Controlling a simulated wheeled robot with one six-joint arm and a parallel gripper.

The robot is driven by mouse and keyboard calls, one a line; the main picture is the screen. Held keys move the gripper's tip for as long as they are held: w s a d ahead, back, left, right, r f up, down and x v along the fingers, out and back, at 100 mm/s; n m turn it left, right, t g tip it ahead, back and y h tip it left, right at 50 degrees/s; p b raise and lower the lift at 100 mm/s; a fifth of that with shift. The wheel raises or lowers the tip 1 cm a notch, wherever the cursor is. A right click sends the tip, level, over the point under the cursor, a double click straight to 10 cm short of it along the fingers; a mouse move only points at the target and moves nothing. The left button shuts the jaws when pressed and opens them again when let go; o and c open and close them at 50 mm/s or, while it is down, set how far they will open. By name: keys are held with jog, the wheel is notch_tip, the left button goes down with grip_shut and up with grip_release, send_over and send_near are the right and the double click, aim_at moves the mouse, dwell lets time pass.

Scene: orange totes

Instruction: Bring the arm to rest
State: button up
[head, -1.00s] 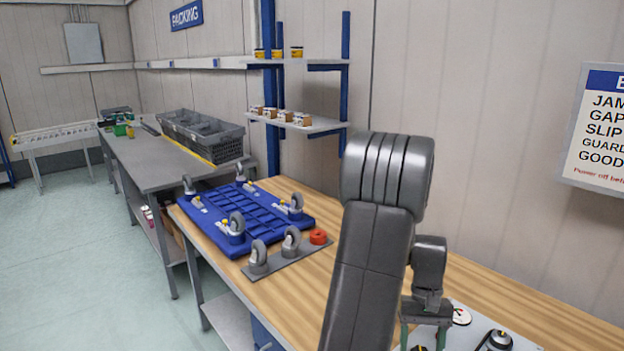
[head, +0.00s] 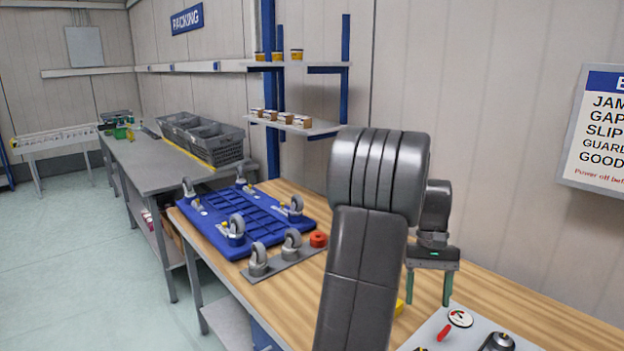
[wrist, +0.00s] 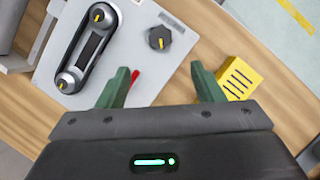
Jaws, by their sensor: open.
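My gripper (head: 429,287) hangs over the right part of the wooden bench, its two green fingers apart and pointing down. It also shows in the wrist view (wrist: 162,85), open with nothing between the fingers. In the wrist view a grey panel (wrist: 150,50) lies beyond the left finger, with a belt loop on two pulleys (wrist: 88,45), a black knob (wrist: 159,37) and a red lever (wrist: 134,76). A yellow slotted block (wrist: 240,79) lies just beyond the right finger. My grey arm covers part of the bench in the head view.
A blue caster frame (head: 245,217) lies upside down on the wooden bench (head: 290,285), with a grey plate of casters (head: 283,258) and a red ring (head: 318,239) beside it. Shelves (head: 300,125) stand behind. A wall sign (head: 595,130) hangs at right.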

aim_at(419, 349)
jog(key=p+x, duration=0.1)
jog(key=x, duration=1.1)
jog(key=shift+s+f, duration=0.2)
jog(key=shift+w+n+h+b, duration=0.2)
jog(key=shift+n+h+b, duration=0.1)
jog(key=shift+n, duration=0.4)
jog(key=shift+a+n+h+b, duration=0.25)
jog(key=shift+n+h+b, duration=0.15)
jog(key=shift+n, duration=0.8)
jog(key=n+h+b, duration=0.1)
jog(key=n, duration=0.2)
jog(key=shift+a, duration=0.1)
jog(key=n+b, duration=0.1)
jog(key=n+t+h, duration=0.1)
jog(key=n, duration=0.1)
jog(key=shift+s+a+n+b, duration=0.1)
jog(key=shift+s+n+b, duration=0.05)
jog(key=shift+n+b, duration=0.2)
jog(key=n+t+h+b, duration=0.1)
jog(key=n+b, duration=0.1)
jog(key=n, duration=0.1)
jog(key=shift+s+a+n, duration=0.1)
jog(key=shift+s+n, duration=0.05)
jog(key=shift+n, duration=0.2)
jog(key=v, duration=0.4)
jog(key=shift+r, duration=0.1)
